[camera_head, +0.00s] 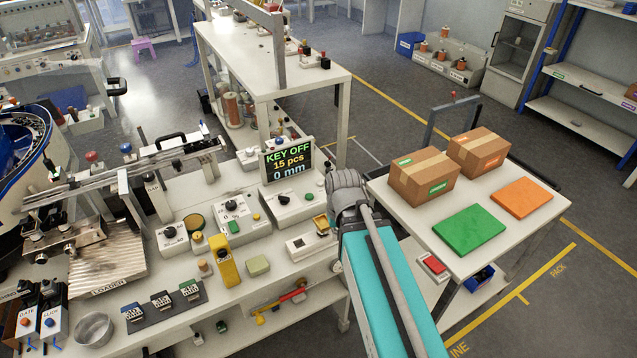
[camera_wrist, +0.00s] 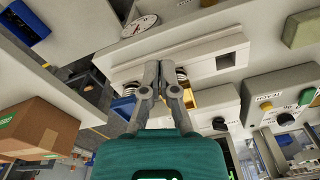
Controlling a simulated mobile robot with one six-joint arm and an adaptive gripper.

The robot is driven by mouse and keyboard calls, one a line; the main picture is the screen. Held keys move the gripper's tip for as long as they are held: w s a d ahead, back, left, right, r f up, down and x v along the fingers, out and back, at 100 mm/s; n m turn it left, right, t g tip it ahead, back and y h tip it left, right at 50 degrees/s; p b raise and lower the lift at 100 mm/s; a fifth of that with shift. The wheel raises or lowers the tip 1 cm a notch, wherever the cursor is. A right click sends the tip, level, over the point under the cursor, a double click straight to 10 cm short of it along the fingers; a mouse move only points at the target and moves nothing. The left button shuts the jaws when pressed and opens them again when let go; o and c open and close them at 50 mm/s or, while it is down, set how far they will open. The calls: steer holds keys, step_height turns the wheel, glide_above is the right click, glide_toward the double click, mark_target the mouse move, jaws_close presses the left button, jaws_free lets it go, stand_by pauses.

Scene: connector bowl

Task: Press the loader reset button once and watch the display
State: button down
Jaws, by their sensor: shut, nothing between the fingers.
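The display (camera_head: 287,161) on the bench reads KEY OFF, 15 pcs, 0 mm. The loader (camera_head: 107,268) is the ribbed metal tray at the left, lettered LOADER. I cannot tell which button is its reset; several small boxes with buttons and knobs stand on the bench, such as one with a green button (camera_head: 309,197) and one with a yellow button (camera_head: 256,216). My gripper (camera_wrist: 160,68) is shut and empty in the wrist view, in front of a pale slotted box (camera_wrist: 230,61). In the head view its fingers are hidden by my arm.
A cart (camera_head: 406,211) at the right carries two cartons (camera_head: 424,175), a green pad (camera_head: 468,228) and an orange pad (camera_head: 521,198). A red push button (camera_head: 434,264) sits at its near edge. A yellow upright block (camera_head: 224,262) stands on the bench among the boxes.

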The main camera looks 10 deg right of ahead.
steer(key=w+r+m+t+y, duration=0.2)
steer(key=w+t, duration=0.2)
steer(key=w, duration=1.1)
step_height(320, 180, up, 4)
steer(key=r+m+t+y, duration=0.1)
steer(key=m+t+y, duration=0.1)
steer(key=t, duration=0.2)
glide_above(321, 183)
steer(key=shift+f+h+p, duration=0.25)
steer(key=shift+h+p, duration=0.05)
steer(key=shift+p, duration=0.05)
steer(key=shift+s+a+f, duration=0.1)
steer(key=shift+f, duration=0.05)
step_height(321, 183, down, 9)
steer(key=b, duration=0.8)
steer(key=shift+r+b, duration=0.2)
steer(key=shift+b, duration=0.2)
steer(key=shift+f+b, duration=0.9)
steer(key=shift+b, duration=0.05)
stand_by(0.5)
steer(key=shift+r, duration=0.1)
stand_by(0.4)
steer(key=shift+r+p, duration=0.85)
steer(key=shift+p, duration=0.15)
